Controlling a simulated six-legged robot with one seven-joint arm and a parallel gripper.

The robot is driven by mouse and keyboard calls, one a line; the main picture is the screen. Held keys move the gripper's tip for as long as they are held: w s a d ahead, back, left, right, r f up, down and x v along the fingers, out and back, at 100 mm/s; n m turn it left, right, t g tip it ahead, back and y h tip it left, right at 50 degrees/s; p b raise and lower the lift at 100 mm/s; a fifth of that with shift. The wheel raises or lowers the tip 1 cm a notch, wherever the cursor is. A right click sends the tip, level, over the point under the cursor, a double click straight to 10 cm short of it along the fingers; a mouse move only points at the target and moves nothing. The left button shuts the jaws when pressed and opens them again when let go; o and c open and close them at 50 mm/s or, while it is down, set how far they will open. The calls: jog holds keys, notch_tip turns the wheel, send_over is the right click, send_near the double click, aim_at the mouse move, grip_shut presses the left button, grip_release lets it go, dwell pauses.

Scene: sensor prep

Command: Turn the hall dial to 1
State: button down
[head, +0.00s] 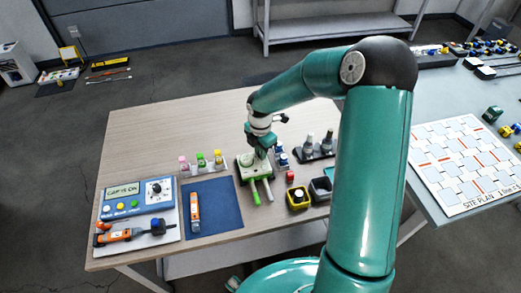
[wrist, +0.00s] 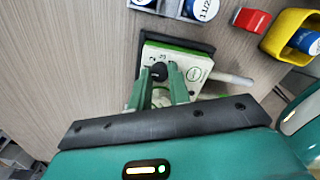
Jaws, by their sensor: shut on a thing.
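A white and green device (head: 244,174) stands near the middle of the wooden table. It also shows in the wrist view (wrist: 196,62), with a black dial knob (wrist: 158,71) on its top face. My gripper (head: 262,150) reaches down onto this device from above. In the wrist view, my gripper's green fingers (wrist: 167,73) are shut on the black knob.
A blue panel (head: 137,196) with a dial and a screen reading "CAP IS ON" stands at the left. An orange tool (head: 194,207) lies on a dark blue mat (head: 224,219). A yellow container (head: 298,198), a red block (head: 290,176) and small bottles (head: 201,159) stand close to the device.

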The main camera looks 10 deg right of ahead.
jog(key=c, duration=1.6)
grip_release()
jog(key=shift+o, duration=0.2)
jog(key=shift+r, duration=0.1)
notch_tip(320, 180, up, 14)
jog(key=s+r+m+t, duration=0.2)
jog(key=s+r+m, duration=0.5)
jog(key=s+m, duration=0.4)
jog(key=s+r+m+t, duration=0.3)
jog(key=s+r+m, duration=0.4)
jog(key=s+m, duration=0.5)
jog(key=s, duration=0.3)
jog(key=shift+r+t, duration=0.3)
jog(key=shift+r, duration=0.1)
